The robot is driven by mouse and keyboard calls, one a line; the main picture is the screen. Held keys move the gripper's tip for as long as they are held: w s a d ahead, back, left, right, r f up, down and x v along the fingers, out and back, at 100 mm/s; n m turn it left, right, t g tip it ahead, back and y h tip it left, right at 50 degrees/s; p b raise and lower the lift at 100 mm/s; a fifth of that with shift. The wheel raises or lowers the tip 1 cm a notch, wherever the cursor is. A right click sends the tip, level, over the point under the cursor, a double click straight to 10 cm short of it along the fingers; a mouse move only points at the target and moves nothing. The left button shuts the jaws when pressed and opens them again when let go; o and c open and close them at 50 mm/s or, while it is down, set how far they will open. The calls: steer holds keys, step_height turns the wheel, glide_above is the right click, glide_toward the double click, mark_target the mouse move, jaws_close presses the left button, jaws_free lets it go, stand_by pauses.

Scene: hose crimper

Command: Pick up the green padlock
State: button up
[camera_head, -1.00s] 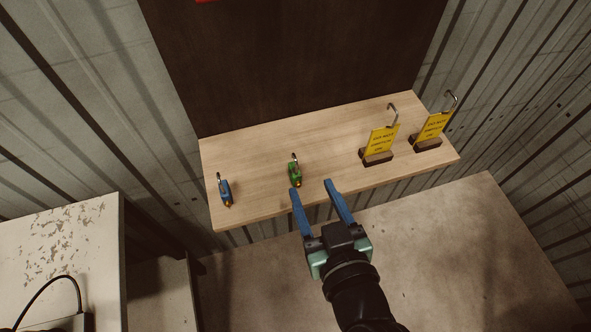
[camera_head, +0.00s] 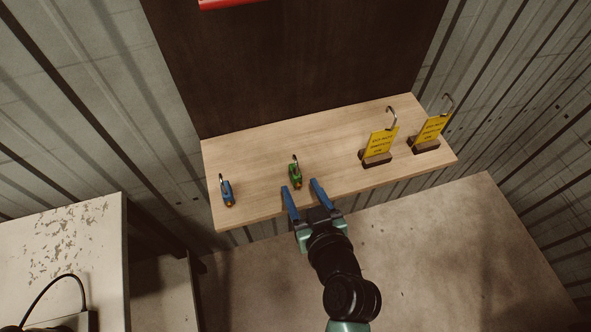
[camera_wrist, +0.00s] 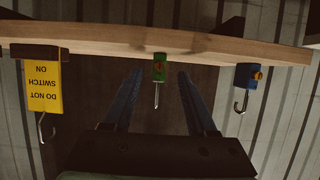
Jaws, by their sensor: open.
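Two yellow tags with hooks, the nearer one (camera_head: 381,142) and the farther one (camera_head: 431,129), stand in dark holders on the right. The wooden shelf (camera_head: 335,135) is bare between. A white worn table (camera_head: 60,245) is at lower left.

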mark_target(298, 181)
steer(key=shift+x, duration=1.8)
steer(key=shift+r, duration=0.1)
jaws_close()
